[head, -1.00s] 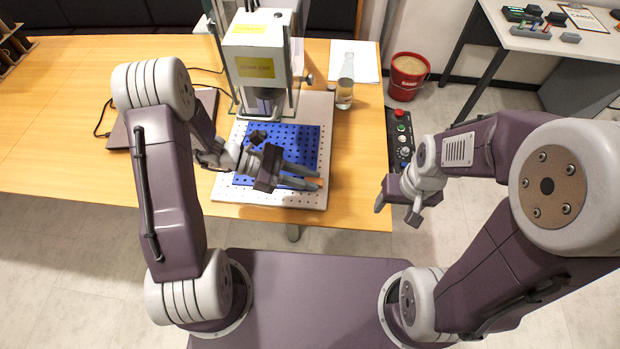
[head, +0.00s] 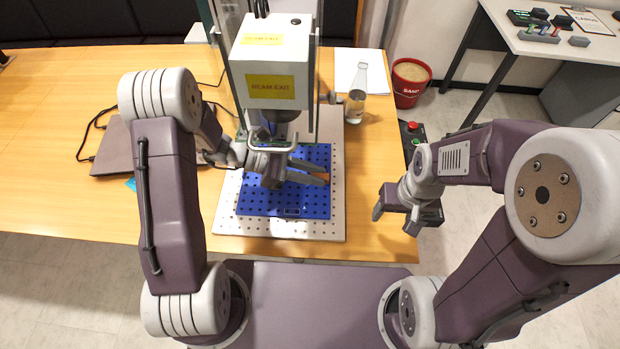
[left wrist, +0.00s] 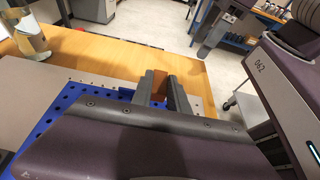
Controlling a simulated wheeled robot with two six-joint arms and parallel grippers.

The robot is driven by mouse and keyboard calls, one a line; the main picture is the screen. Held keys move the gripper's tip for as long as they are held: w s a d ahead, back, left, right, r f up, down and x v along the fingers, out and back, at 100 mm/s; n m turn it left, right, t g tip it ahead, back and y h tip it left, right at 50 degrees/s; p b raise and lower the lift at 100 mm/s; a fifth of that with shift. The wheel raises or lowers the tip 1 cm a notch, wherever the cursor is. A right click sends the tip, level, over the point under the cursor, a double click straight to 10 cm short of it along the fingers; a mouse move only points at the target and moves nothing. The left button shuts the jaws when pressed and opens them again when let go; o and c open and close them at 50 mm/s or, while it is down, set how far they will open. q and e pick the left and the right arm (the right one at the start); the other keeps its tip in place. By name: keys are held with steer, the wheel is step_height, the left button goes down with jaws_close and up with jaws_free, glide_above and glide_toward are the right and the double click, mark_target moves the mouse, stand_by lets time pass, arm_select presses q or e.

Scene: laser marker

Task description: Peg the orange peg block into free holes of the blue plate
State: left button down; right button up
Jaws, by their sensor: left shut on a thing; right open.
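My left gripper (head: 312,173) is over the blue plate (head: 262,204), under the front of the white laser head. It is shut on the orange peg block (head: 324,178), of which only a small part shows between the fingers. In the left wrist view the orange peg block (left wrist: 160,84) also sits between the two grey fingers. Its pegs are hidden, and I cannot tell whether it touches the plate. The blue plate has rows of holes and lies on a pale perforated base (head: 285,228). My right gripper (head: 402,213) is open and empty, off the table's right part.
The laser marker head (head: 270,60) stands behind and above the plate. A glass bottle (head: 356,98) is at its right, with a white sheet behind. A control box with a red button (head: 412,128) and a red bucket (head: 408,82) are further right. A laptop (head: 115,150) lies left.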

arm_select(q)
steer(key=shift+s+d+r, duration=0.2)
steer(key=shift+s+d, duration=0.1)
steer(key=shift+s, duration=0.15)
steer(key=shift+s+d, duration=0.15)
steer(key=shift+s, duration=0.1)
steer(key=b, duration=0.5)
glide_above(315, 198)
steer(key=f, duration=0.5)
steer(key=shift+w, duration=0.3)
arm_select(e)
steer(key=f, duration=0.3)
steer(key=s+f, duration=0.1)
steer(key=shift+d+f, duration=0.2)
steer(key=shift+d, duration=0.1)
arm_select(q)
steer(key=shift+w+f, duration=0.1)
steer(key=shift+f, duration=0.5)
arm_select(e)
steer(key=shift+w+f, duration=0.1)
steer(key=shift+f, duration=0.25)
arm_select(q)
steer(key=shift+f+b, duration=0.55)
steer(key=shift+f, duration=0.05)
arm_select(e)
steer(key=shift+f, duration=0.4)
arm_select(q)
steer(key=c, duration=1.2)
jaws_free()
